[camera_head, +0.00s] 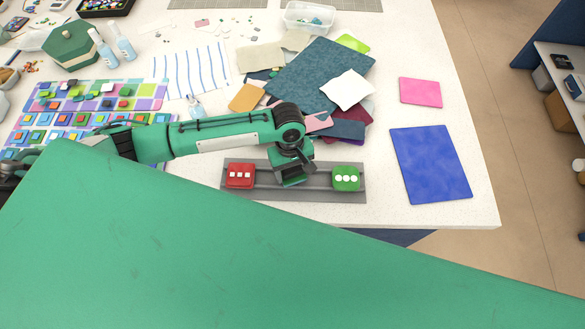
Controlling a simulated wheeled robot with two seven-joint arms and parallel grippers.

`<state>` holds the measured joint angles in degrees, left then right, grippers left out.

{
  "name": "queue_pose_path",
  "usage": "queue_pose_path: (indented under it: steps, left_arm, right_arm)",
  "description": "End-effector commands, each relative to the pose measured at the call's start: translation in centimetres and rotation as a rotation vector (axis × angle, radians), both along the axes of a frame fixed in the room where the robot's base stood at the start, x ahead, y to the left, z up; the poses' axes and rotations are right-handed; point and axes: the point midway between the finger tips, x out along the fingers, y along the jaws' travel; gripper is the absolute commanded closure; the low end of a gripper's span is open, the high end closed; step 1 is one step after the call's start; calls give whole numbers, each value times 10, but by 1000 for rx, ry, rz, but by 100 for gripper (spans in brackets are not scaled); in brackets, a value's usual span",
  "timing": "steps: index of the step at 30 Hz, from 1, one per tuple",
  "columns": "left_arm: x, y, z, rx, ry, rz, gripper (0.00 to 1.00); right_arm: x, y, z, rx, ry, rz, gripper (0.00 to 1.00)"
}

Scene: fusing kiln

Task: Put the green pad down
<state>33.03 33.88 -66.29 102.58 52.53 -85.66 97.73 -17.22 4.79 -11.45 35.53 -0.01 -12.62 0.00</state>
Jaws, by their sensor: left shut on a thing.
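The green pad (346,178), a rounded block with three white dots, sits at the right end of a long grey strip (235,194) on the white table. A red pad (239,175) with white squares is at the strip's left end. My left gripper (293,182) points down over the strip's middle, between the pads, close to the green pad's left side. Its fingertips are mostly hidden by its own body. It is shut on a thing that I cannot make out. A visible gap separates its green body from the green pad. My right gripper is not in view.
Overlapping coloured sheets (318,75) lie behind my left arm. A blue sheet (431,163) and a pink sheet (420,92) lie right on the white table (390,245). Bare tabletop separates the strip from the blue sheet. A large green surface blocks the foreground.

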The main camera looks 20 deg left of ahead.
Motion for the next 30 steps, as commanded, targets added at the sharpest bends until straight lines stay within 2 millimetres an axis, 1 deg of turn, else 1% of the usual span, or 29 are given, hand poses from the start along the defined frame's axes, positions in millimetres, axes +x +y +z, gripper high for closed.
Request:
queue_pose_path:
  steps: [5,6,8,9,17,21,23,26,30]
  left_arm:
    - [0,0,-4,-1,1,0,63]
    - [0,0,-4,0,0,0,31]
    - [0,0,-3,0,0,0,20]
    - [0,0,-3,0,0,0,12]
    - [0,0,-3,1,1,0,12]
    - [1,1,3,0,0,0,12]
    - [3,1,10,-2,-1,0,12]
    - [5,4,28,-1,-4,-1,12]
    - [9,6,61,-3,-3,-1,12]
  right_arm:
    - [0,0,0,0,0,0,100]
    - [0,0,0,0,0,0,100]
    - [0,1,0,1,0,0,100]
    - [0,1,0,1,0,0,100]
    - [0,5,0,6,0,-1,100]
    - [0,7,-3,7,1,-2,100]
    - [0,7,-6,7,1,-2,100]
    - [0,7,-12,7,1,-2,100]
    - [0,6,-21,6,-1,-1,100]
